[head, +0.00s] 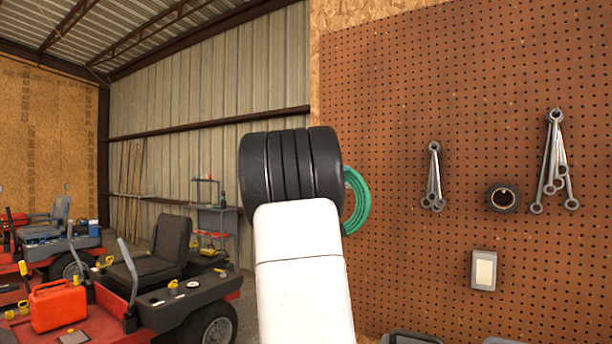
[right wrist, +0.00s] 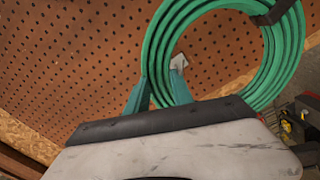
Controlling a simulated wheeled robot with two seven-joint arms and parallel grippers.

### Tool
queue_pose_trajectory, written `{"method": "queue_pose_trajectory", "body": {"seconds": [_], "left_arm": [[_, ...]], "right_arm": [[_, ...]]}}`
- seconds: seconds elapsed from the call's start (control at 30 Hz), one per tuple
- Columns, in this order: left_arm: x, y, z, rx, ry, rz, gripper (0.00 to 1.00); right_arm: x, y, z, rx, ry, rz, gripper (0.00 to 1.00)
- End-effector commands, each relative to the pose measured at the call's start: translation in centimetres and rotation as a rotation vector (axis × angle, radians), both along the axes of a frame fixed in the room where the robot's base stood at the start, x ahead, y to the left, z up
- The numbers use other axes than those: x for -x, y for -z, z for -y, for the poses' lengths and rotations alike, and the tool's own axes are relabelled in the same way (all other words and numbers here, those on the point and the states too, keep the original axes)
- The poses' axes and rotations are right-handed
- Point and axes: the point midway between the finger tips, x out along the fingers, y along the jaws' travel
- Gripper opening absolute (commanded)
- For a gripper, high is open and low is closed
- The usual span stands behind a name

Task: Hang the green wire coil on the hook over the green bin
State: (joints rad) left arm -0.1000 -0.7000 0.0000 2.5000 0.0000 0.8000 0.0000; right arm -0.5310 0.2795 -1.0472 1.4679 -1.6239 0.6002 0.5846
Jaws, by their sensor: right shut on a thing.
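The green wire coil (head: 357,200) shows in the head view as an arc beside my right arm, in front of the pegboard; the arm hides the rest. In the right wrist view the coil (right wrist: 290,60) is a large ring of several strands with a dark tie at the top. My right gripper (right wrist: 158,88) has its teal fingers on either side of the ring's left strands, shut on them. A small pale plate (right wrist: 180,61) shows through the ring; I cannot tell whether it is the hook's mount. The green bin is not visible. My left gripper is not in view.
The brown pegboard (head: 400,110) carries wrenches (head: 433,178), a black tape roll (head: 503,197), more wrenches (head: 556,165) and a switch plate (head: 484,270). Grey bin rims (head: 410,337) show at the bottom edge. Red mowers (head: 170,300) stand at left.

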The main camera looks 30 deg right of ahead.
Motion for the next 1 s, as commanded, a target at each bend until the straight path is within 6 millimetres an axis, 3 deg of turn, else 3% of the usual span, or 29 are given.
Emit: {"method": "queue_pose_trajectory", "body": {"seconds": [0.6,1.0], "left_arm": [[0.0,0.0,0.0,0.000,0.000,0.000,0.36],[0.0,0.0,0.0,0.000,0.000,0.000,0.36]], "right_arm": [[-1.5,0.4,3.1,0.002,0.001,0.001,0.00],[-1.9,1.0,3.7,0.001,0.000,0.003,0.00]]}}
